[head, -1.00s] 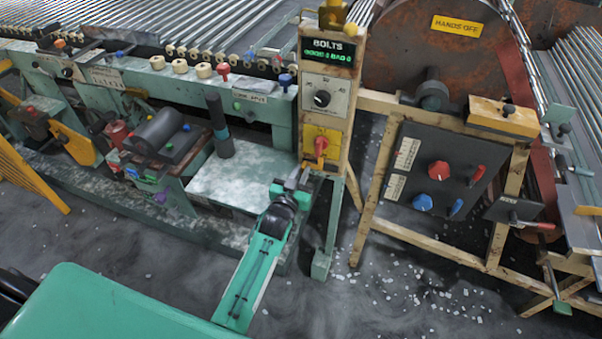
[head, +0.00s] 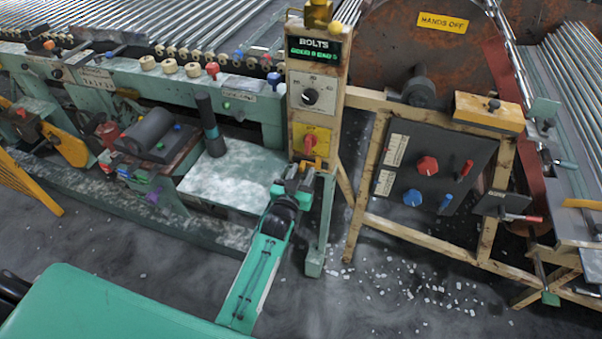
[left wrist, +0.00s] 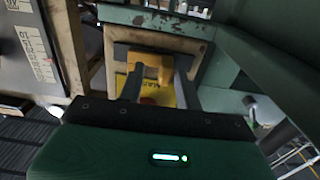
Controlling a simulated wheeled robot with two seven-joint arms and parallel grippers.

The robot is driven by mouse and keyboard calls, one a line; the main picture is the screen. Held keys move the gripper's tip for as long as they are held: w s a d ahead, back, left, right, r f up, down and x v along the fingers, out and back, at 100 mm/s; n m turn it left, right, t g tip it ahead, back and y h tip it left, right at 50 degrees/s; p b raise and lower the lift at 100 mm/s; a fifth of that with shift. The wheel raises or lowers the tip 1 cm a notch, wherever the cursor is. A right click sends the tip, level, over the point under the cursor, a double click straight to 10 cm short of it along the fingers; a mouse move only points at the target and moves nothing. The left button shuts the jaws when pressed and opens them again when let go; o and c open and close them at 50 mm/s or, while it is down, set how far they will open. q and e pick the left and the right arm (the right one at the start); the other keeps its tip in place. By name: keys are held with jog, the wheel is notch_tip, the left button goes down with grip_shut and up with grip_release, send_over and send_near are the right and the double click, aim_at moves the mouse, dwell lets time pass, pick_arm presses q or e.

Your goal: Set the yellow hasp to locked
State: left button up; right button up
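The yellow hasp (left wrist: 153,66) shows in the left wrist view as a yellow-orange piece in front of a yellow plate (left wrist: 179,95) with partly hidden dark lettering. My left gripper (left wrist: 158,76) is open, with one grey finger on each side of the hasp. I cannot tell whether either finger touches it. The hasp's exact setting is unclear. My right gripper is not in view.
Above the plate are a rotary dial (head: 310,97) and a BOLTS display (head: 313,50). A dark panel (head: 436,172) with red and blue knobs stands to the right. A green machine bench (head: 235,180) lies to the left. The floor in front holds scattered pale bits.

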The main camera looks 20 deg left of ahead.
pick_arm(q)
jog(key=shift+a, duration=0.1)
jog(key=s, duration=1.3)
jog(key=shift+s+a, duration=0.15)
jog(key=shift+s, duration=0.25)
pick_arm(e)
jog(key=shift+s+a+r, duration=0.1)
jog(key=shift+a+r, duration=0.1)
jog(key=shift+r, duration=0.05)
